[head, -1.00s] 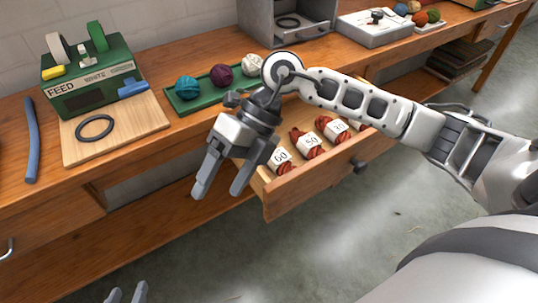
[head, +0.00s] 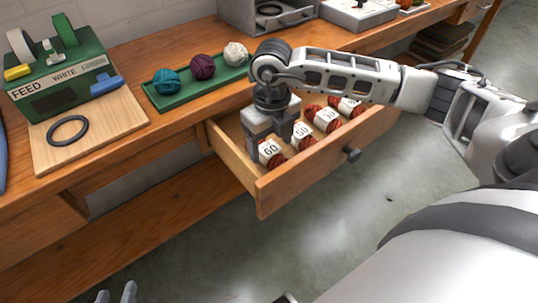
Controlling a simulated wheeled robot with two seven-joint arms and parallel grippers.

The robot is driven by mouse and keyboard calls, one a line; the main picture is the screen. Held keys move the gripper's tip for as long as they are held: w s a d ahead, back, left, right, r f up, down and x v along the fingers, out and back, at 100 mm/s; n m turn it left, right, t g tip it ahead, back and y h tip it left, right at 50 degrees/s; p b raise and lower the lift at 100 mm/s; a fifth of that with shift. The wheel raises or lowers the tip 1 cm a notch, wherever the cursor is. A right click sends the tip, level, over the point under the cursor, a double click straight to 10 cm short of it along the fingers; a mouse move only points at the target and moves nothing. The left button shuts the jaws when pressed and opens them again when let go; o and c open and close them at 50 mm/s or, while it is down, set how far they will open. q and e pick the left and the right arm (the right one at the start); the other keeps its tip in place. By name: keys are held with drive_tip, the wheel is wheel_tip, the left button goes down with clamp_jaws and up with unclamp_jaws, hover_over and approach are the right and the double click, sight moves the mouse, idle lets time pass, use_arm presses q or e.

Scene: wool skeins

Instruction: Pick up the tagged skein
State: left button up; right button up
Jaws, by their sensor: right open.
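Several red skeins with white number tags lie in a row in the open drawer. The nearest skein (head: 277,161) has a tag that reads 60. Behind it are a skein tagged 50 (head: 306,143), one whose tag seems to read 30 (head: 332,126), and one partly hidden by my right arm (head: 358,112). My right gripper (head: 268,143) points down into the drawer, open, at the skein tagged 60. One finger is left of its tag; the other is partly hidden behind the skeins' tags. My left gripper (head: 115,293) shows only its fingertips, apart and empty, at the bottom edge.
The wooden drawer (head: 305,180) stands out from the bench, with a dark knob on its front.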

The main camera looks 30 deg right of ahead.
sight(272, 152)
drive_tip(key=shift+w+d+f, duration=0.1)
drive_tip(key=shift+d+f, duration=0.05)
drive_tip(key=shift+f, duration=1.2)
drive_tip(key=shift+w+d+f, duration=0.1)
drive_tip(key=shift+f, duration=1.2)
drive_tip(key=c, duration=1.1)
